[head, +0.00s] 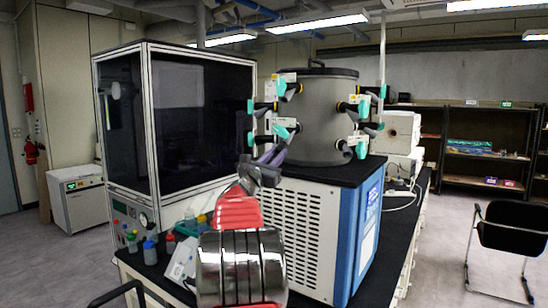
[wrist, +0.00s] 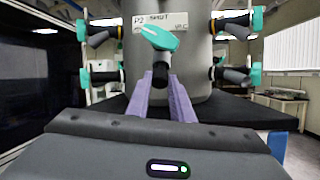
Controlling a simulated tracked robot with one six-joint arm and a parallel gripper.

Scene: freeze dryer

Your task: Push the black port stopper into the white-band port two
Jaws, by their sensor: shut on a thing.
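My gripper (head: 274,154) is raised in front of the grey drum (head: 318,105) of the freeze dryer. In the wrist view its two purple fingers (wrist: 164,84) are closed on a small dark piece, apparently the black port stopper (wrist: 163,78), mostly hidden between the tips. Straight beyond the tips is a port with a teal handle (wrist: 159,37), under a white label (wrist: 160,22) reading P2 SHUT VAC. The port's mouth is in line with the stopper; I cannot tell whether they touch. I cannot make out its white band.
Other black ports with teal handles stick out at the left (wrist: 97,32) and right (wrist: 238,22) of the drum. The drum stands on a blue and white cabinet (head: 318,235). A dark glass-fronted box (head: 190,120) is at left. Small bottles (head: 150,252) stand on the bench below.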

